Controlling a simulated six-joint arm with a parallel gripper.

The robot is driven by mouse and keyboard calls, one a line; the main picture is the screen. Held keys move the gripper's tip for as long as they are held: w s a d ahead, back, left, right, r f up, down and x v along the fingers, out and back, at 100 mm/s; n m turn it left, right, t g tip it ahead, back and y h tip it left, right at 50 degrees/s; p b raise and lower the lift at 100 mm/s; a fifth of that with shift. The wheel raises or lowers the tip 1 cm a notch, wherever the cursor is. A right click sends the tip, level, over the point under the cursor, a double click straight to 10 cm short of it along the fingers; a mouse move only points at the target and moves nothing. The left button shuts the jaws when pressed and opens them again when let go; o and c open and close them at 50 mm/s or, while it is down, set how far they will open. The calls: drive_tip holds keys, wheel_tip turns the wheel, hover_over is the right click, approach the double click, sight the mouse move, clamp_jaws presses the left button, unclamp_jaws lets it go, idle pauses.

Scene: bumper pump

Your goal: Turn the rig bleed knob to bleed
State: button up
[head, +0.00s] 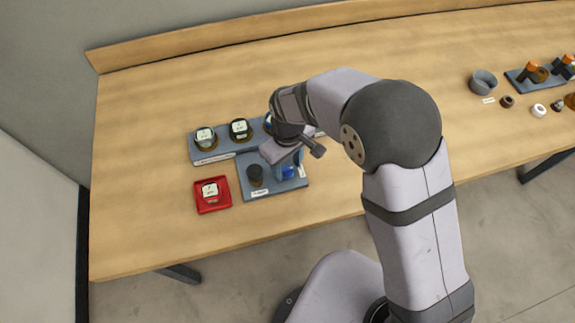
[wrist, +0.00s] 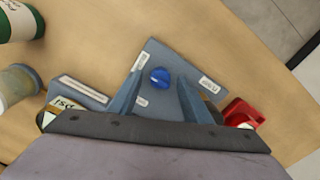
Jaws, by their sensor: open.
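A round blue knob (wrist: 160,77) sits on the blue-grey rig plate (wrist: 155,52). It also shows in the head view (head: 289,172), partly covered by my gripper. I take it for the bleed knob; the small labels around it are too small to read. My gripper (wrist: 160,84) is open and empty, over the plate, with the knob showing between its two fingers in the wrist view. I cannot tell whether the fingers touch it. A dark cylindrical part (head: 255,174) stands on the left of the same plate.
A long plate (head: 213,155) with several gauge-like round parts lies behind the rig plate. A red tray (head: 201,205) with a gauge-like part is at the left front. A grey bowl (head: 483,82) and small parts are far right. The table between is clear.

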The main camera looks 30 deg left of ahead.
sight(287, 169)
drive_tip(key=shift+r+b, duration=0.95)
drive_tip(key=shift+r, duration=2.45)
